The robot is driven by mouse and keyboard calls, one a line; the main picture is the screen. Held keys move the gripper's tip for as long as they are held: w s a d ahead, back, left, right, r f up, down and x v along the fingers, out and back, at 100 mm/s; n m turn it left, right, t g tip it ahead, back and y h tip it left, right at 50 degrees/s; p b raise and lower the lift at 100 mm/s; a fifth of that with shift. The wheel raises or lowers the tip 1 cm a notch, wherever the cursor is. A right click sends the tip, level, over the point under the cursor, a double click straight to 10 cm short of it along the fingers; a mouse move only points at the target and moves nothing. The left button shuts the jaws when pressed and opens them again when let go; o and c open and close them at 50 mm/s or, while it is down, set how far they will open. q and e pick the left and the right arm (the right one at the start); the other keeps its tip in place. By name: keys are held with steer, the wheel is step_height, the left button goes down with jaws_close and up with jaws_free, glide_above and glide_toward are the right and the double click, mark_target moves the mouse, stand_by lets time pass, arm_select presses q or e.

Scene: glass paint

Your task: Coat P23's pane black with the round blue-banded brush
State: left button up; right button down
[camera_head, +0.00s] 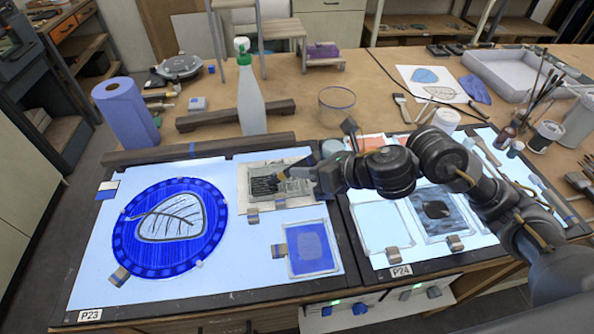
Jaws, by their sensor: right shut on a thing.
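The light table labelled P23 (90,315) is on the left. On it lie a round blue pane with a leaf design (170,228), a small square pane with blue paint (312,248), and a framed pane with dark streaks (262,184). My right gripper (305,182) reaches in from the right, low over the right side of the streaked pane. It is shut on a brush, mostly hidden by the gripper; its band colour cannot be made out. Whether its tip touches the pane is unclear. My left gripper is not in view.
My right arm crosses above the P24 light table (400,271), which holds more panes. Behind stand a blue paper roll (126,112), a white bottle with a green cap (250,95), and a glass bowl (336,103). Jars and brushes (542,90) crowd the right side.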

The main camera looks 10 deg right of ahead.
steer(key=shift+d, duration=0.25)
steer(key=shift+d, duration=0.1)
steer(key=d+b, duration=0.1)
steer(key=d, duration=0.1)
steer(key=shift+d+r, duration=0.1)
steer(key=shift+d, duration=0.6)
steer(key=shift+w+d+r+b, duration=0.15)
steer(key=shift+w+d+b, duration=0.3)
steer(key=shift+w, duration=0.35)
steer(key=shift+w+d+r+b, duration=0.2)
steer(key=shift+w+d+b, duration=0.25)
steer(key=shift+w, duration=0.4)
steer(key=shift+w+d+r+b, duration=0.15)
steer(key=shift+w+d+b, duration=0.15)
steer(key=shift+w+b, duration=0.35)
